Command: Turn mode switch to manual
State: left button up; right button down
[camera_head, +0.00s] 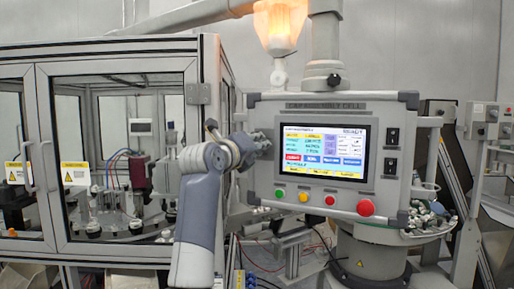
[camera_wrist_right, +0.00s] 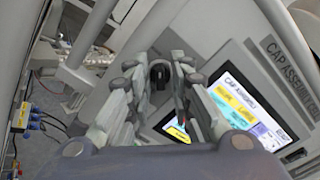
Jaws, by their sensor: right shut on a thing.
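The mode switch (camera_wrist_right: 160,74) is a dark knob on the light grey panel face, to the left of the screen in the right wrist view. My right gripper (camera_wrist_right: 160,88) has its two fingers on either side of this knob and is shut on it. In the head view, my right gripper (camera_head: 262,146) reaches the left part of the control panel (camera_head: 258,110) and hides the knob. I cannot read the knob's position marks. My left gripper is in neither view.
The panel's lit screen (camera_head: 323,151) is right of my gripper. Green (camera_head: 280,193), yellow (camera_head: 303,197) and red (camera_head: 330,200) buttons lie below it, with a larger red button (camera_head: 366,207). Two black switches (camera_head: 393,135) sit at right. A glazed cabinet (camera_head: 122,70) stands left.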

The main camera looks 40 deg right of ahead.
jog(key=shift+r, duration=0.1)
dwell(0.3)
jog(key=c, duration=1.6)
grip_release()
jog(key=shift+o, duration=0.7)
jog(key=shift+a, duration=0.1)
jog(key=v, duration=0.7)
jog(key=shift+a, duration=0.3)
